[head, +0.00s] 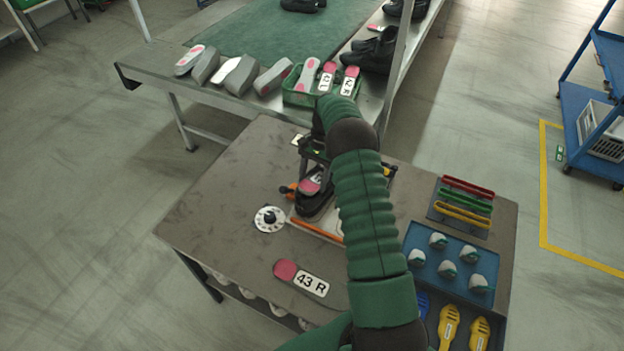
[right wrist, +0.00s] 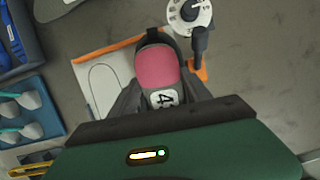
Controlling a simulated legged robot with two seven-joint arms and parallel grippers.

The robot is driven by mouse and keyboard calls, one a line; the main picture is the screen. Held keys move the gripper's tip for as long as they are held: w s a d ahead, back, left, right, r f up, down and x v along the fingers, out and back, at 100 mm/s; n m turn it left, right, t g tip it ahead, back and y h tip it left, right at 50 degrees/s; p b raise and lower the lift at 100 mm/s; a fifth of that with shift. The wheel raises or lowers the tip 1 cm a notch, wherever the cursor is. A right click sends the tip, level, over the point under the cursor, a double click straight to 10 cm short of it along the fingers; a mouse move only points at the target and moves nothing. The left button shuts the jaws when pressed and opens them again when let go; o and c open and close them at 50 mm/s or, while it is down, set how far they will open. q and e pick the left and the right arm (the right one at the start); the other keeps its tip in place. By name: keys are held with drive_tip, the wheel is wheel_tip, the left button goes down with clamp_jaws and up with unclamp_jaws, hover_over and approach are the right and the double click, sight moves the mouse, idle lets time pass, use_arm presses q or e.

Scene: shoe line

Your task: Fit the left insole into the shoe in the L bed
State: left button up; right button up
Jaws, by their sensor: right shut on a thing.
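A black shoe (head: 314,207) sits in a bed on the white fixture board on the brown worktop. It also shows in the right wrist view (right wrist: 153,40), heel toward the top. An insole with a pink heel (head: 309,186) is at the shoe's opening, its heel inside the black rim. In the right wrist view the insole (right wrist: 158,68) bears a white label starting with 4; the rest is hidden. My right gripper (right wrist: 160,94) is shut on the insole, one finger on each side. Whether the insole lies flat is unclear. My left gripper is not in view.
A dial (head: 269,218) stands left of the fixture. A 43 R insole (head: 302,279) lies at the worktop's front. An empty outlined bed (right wrist: 104,88) is beside the shoe. A blue tray (head: 453,260) and coloured bars are at right. A bench with insoles stands behind.

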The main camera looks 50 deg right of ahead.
drive_tip(key=shift+s+a+f, duration=0.15)
drive_tip(key=shift+a+f, duration=0.05)
drive_tip(key=shift+f, duration=0.15)
drive_tip(key=o, duration=1.6)
drive_tip(key=shift+s+f, duration=0.1)
drive_tip(key=shift+f, duration=0.05)
drive_tip(key=shift+c, duration=0.2)
drive_tip(key=shift+p+v, duration=1.05)
drive_tip(key=shift+v, duration=0.15)
drive_tip(key=shift+a+r+p, duration=0.15)
drive_tip(key=shift+r+p, duration=0.15)
drive_tip(key=shift+r, duration=0.15)
drive_tip(key=shift+a, duration=0.1)
drive_tip(key=shift+r, duration=0.1)
